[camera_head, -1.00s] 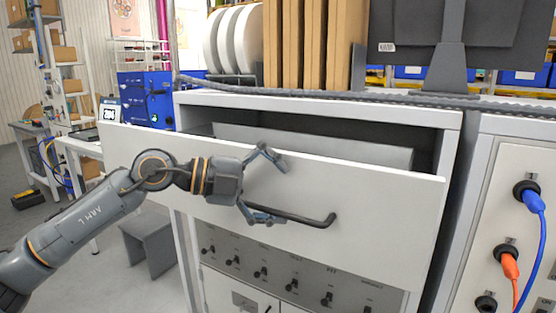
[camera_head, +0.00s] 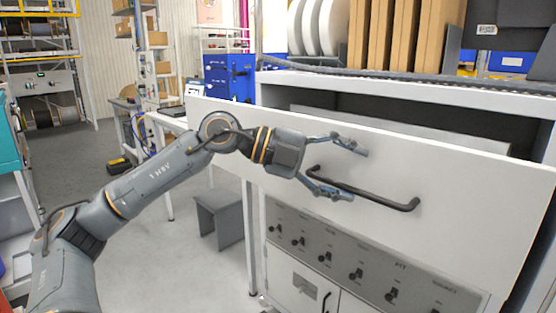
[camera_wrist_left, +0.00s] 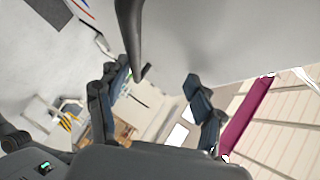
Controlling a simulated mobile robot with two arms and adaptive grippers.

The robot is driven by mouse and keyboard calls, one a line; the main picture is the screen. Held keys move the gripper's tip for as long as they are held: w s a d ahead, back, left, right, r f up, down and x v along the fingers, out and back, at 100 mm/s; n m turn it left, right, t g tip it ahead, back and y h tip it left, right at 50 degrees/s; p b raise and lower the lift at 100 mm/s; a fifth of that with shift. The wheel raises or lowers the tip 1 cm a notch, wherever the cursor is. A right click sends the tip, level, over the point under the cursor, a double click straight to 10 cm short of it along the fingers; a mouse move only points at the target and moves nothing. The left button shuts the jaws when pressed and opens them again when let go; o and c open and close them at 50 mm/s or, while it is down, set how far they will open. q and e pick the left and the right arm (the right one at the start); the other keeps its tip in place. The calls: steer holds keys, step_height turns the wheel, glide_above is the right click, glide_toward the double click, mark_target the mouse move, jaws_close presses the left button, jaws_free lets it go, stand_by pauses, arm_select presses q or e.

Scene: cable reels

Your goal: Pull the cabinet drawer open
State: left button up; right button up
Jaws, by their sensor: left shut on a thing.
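The cabinet drawer (camera_head: 440,175) is pulled out, with its white front standing forward of the cabinet frame and a dark gap behind its top edge. Its black bar handle (camera_head: 385,199) runs across the front, and its left end lies between my left gripper's fingers. In the left wrist view, the two fingers (camera_wrist_left: 160,95) show apart, with the dark handle (camera_wrist_left: 132,35) by the left one. The exact contact is hard to see. My right gripper is not in view.
Below the drawer are a switch panel (camera_head: 350,262) and cabinet doors. White reels (camera_head: 318,27) and brown boards (camera_head: 400,35) stand on the cabinet top. A grey stool (camera_head: 220,217) stands left of the cabinet. Open floor (camera_head: 150,255) lies further left.

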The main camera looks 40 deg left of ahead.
mark_target(331, 156)
arm_select(q)
steer(key=shift+s+a+r+t+b, duration=0.2)
steer(key=shift+s+a+r+b, duration=0.15)
steer(key=shift+a+r+b, duration=0.25)
steer(key=shift+s+a+r+t+b, duration=0.2)
steer(key=shift+s+a+r+b, duration=0.15)
steer(key=shift+a+r, duration=0.3)
steer(key=shift+c, duration=0.4)
steer(key=s+a+b, duration=0.1)
steer(key=s+a, duration=0.1)
steer(key=shift+s, duration=0.4)
steer(key=shift+c, duration=0.3)
steer(key=s+a+b, duration=0.4)
steer(key=a+b, duration=0.1)
steer(key=shift+s+r, duration=0.3)
steer(key=shift+r, duration=0.15)
